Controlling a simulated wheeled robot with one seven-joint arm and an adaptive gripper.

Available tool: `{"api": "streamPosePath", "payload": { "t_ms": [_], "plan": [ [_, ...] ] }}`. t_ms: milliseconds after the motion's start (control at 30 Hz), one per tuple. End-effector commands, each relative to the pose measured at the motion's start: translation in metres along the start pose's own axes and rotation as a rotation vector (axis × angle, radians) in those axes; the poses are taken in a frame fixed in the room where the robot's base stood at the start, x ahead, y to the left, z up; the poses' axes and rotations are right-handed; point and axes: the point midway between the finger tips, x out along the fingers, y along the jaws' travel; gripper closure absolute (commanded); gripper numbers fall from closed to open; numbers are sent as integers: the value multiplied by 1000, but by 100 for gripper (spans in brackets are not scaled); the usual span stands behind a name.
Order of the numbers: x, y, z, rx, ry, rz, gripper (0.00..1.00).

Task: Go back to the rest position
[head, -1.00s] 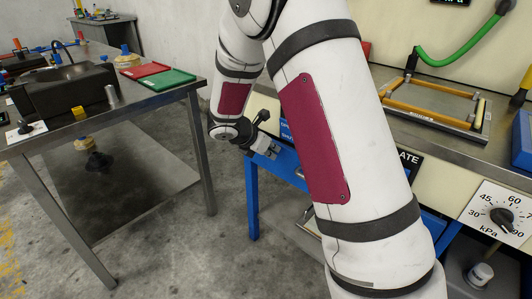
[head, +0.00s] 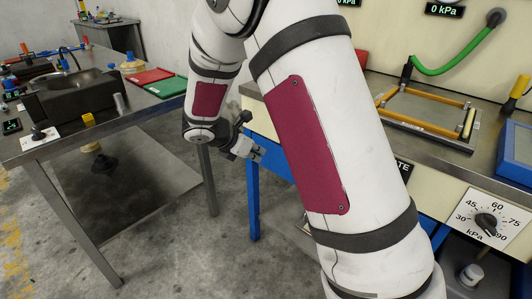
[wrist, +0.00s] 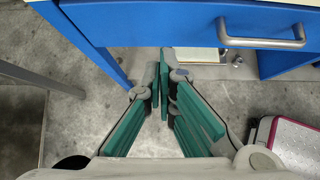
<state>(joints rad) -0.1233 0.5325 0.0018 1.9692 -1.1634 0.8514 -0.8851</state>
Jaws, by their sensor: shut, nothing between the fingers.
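My gripper (head: 254,153) shows in the head view beyond my forearm, beside the blue frame of the press bench. In the wrist view my gripper (wrist: 163,85) points down and forward, its green-padded fingers shut with nothing between them. A blue drawer front (wrist: 175,20) with a grey metal handle (wrist: 262,34) lies just ahead of the fingertips. I cannot tell the exact gap between the fingertips and the blue frame.
The side table (head: 85,139) at left holds a black mould (head: 75,95), a red tray (head: 151,77) and a green tray (head: 166,87). The press bench on the right carries a yellow frame (head: 420,121) and a kPa dial (head: 488,222).

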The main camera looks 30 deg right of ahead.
Motion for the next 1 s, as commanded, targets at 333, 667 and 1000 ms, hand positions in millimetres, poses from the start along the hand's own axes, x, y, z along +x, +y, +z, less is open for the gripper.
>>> {"api": "streamPosePath", "payload": {
  "t_ms": [333,667,1000],
  "plan": [
    [-31,0,0,0,0,-1,100],
    [-58,-33,24,185,21,-40,100],
    [-140,-159,55,804,136,-208,100]
  ]
}}
